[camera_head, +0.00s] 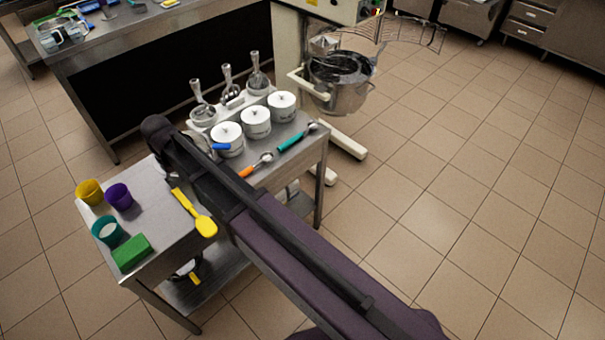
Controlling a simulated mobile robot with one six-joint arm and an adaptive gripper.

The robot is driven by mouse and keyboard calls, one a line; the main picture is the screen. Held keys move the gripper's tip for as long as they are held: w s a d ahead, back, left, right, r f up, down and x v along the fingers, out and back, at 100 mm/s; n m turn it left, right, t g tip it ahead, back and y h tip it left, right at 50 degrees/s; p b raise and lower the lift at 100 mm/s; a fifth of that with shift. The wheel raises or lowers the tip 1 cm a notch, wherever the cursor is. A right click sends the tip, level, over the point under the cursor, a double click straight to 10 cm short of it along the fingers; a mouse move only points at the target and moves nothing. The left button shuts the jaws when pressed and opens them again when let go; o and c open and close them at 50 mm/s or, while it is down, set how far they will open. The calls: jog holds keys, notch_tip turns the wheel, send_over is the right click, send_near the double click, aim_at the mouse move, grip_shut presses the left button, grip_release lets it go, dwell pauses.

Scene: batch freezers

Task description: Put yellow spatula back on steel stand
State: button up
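The yellow spatula (195,212) appears to lie on the steel table, its head near the front edge. The upper end of its handle is close to my dark arm, and part of it may be hidden there. My arm crosses the picture from the lower right to the table's back left edge. My gripper cannot be made out; the arm seems to hide it. Several steel utensils stand upright at the back of the table, on what may be the steel stand (231,101); I cannot tell for certain.
White lidded pots (256,122), a teal-handled spoon (297,137) and an orange-handled spoon (256,165) are right of my arm. Yellow (90,192), purple (119,196) and teal (107,231) cups and a green block (132,252) are left. A mixer (341,84) stands behind. The right floor is clear.

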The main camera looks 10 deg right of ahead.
jog(key=s+d+m, duration=0.2)
jog(key=d, duration=1)
jog(key=s+d+m, duration=0.2)
jog(key=s+d, duration=0.1)
jog(key=d, duration=1)
jog(key=s+d+m, duration=0.2)
jog(key=s+d, duration=0.1)
jog(key=d, duration=0.9)
jog(key=shift+d, duration=0.2)
jog(key=shift+s, duration=0.1)
